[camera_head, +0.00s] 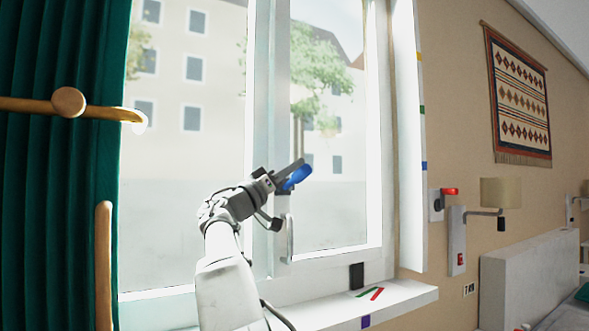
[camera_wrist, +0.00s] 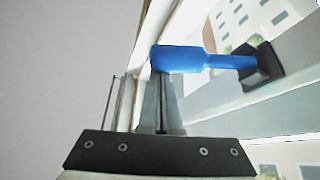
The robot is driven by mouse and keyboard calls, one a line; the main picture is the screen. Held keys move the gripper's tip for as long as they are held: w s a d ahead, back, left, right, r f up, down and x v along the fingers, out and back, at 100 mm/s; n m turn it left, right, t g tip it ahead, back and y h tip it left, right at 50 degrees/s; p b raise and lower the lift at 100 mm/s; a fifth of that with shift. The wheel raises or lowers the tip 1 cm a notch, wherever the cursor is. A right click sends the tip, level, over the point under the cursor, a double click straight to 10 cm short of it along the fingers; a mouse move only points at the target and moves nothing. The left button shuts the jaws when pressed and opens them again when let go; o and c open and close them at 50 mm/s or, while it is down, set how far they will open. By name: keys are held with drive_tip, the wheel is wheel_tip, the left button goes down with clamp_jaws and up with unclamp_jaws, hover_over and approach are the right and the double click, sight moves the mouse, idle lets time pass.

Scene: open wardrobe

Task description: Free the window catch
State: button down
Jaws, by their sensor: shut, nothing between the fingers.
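The window catch is a blue lever (camera_head: 298,177) on the window's middle upright in the head view. In the wrist view the blue lever (camera_wrist: 205,60) lies nearly level, its thick free end to the left and its black base (camera_wrist: 263,66) on the white frame to the right. My gripper (camera_head: 297,164) is at the lever in the head view. In the wrist view my gripper (camera_wrist: 158,76) is shut and empty, its fingertips at the lever's thick end, which covers them. I cannot tell whether they touch.
A metal pull handle (camera_head: 290,239) is below the catch on the window frame. The white sill (camera_head: 400,299) holds a red and a green strip (camera_head: 377,293). A red-tipped switch (camera_head: 449,191) is on the right wall.

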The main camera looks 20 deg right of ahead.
drive_tip(key=shift+f+m+g, duration=0.2)
drive_tip(key=shift+m+g, duration=0.2)
drive_tip(key=shift+s+f, duration=0.1)
idle(0.3)
